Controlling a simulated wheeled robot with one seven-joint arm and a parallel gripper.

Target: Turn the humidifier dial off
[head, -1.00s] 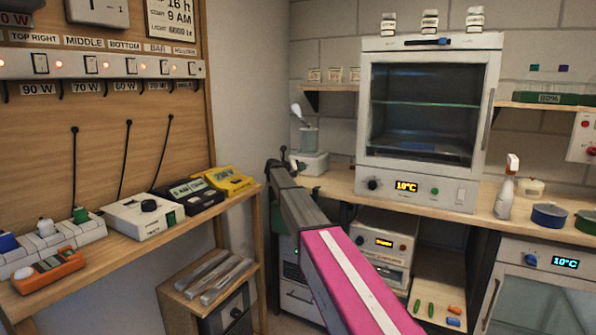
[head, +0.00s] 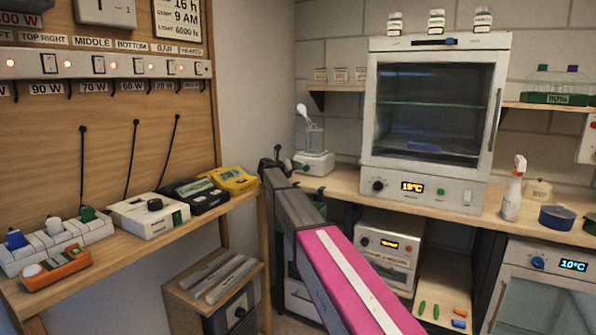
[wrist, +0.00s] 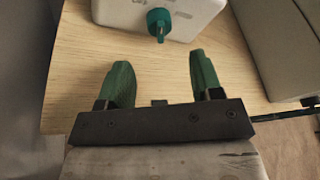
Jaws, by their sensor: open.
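The humidifier (head: 316,163) is a white box with a clear container on top, standing at the left end of the wooden counter. In the wrist view its white body (wrist: 118,12) is at the top edge, with the teal-green dial (wrist: 159,22) on its near side. The dial's pointer end faces down toward my gripper. My gripper (wrist: 161,72) has two green fingers spread apart with nothing between them. The dial lies beyond the fingertips, roughly in line with the gap and apart from them. In the head view my dark wrist is just left of the humidifier, and the fingers are hard to make out.
A grey box (wrist: 277,45) stands right of the humidifier in the wrist view. A glass-door cabinet (head: 435,110) stands on the counter (head: 345,185) to the right. A side shelf (head: 130,240) holds several devices at left. Some bare counter shows around the humidifier.

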